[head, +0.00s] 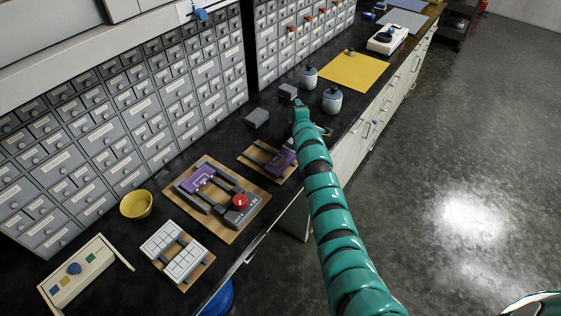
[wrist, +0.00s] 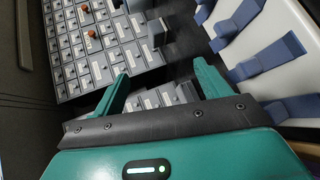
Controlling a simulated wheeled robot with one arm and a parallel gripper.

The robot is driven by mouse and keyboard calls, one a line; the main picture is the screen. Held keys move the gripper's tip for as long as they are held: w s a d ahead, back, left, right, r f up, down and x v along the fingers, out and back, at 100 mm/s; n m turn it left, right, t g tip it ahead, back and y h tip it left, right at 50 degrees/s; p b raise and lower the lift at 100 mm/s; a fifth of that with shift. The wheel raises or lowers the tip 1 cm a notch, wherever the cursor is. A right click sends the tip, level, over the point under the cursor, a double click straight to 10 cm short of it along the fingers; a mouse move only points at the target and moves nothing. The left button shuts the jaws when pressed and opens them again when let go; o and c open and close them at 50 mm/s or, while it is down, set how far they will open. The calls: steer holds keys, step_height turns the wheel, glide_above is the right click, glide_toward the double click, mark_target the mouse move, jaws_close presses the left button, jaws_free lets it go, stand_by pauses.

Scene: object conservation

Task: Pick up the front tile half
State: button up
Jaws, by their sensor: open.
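Two purple patterned pieces look like tile halves. One purple piece (head: 199,178) lies in a dark clamp-like fixture on a large wooden board. The other purple piece (head: 279,161) is on a smaller wooden board nearer my arm, which partly covers that board's right side. I cannot tell for sure which is the front half. My gripper (wrist: 161,70) is open in the wrist view, with two teal fingers apart and nothing seen between them. The wrist view faces drawers and shows no purple piece. In the head view, my arm's end is beyond the boards, near grey blocks and jars.
Two grey blocks, one of them a nearer block (head: 257,118), and a lidded jar (head: 332,99) stand around my arm's end. A red-button device (head: 239,202), yellow bowl (head: 136,204) and white tile rack (head: 175,250) are nearer. Drawer cabinets (head: 120,110) line the back.

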steer(key=s+a+r+n+g+h+p, duration=0.1)
steer(key=s+a+r+n+g, duration=0.2)
steer(key=s+r+n+g, duration=0.35)
steer(key=s+a+r+n+g, duration=0.3)
steer(key=s+r+g, duration=0.2)
steer(key=s+g, duration=0.35)
steer(key=b, duration=0.2)
glide_above(280, 161)
steer(key=shift+t, duration=0.4)
step_height(280, 161, down, 9)
steer(key=shift+w+d+f, duration=0.1)
steer(key=shift+d+f, duration=0.05)
steer(key=shift+f+p, duration=0.25)
steer(key=shift+p, duration=0.5)
steer(key=shift+f, duration=0.6)
steer(key=shift+f+p, duration=0.55)
steer(key=shift+p, duration=0.25)
steer(key=shift+s+f+p, duration=0.2)
steer(key=shift+f+p, duration=0.45)
steer(key=shift+f, duration=1.4)
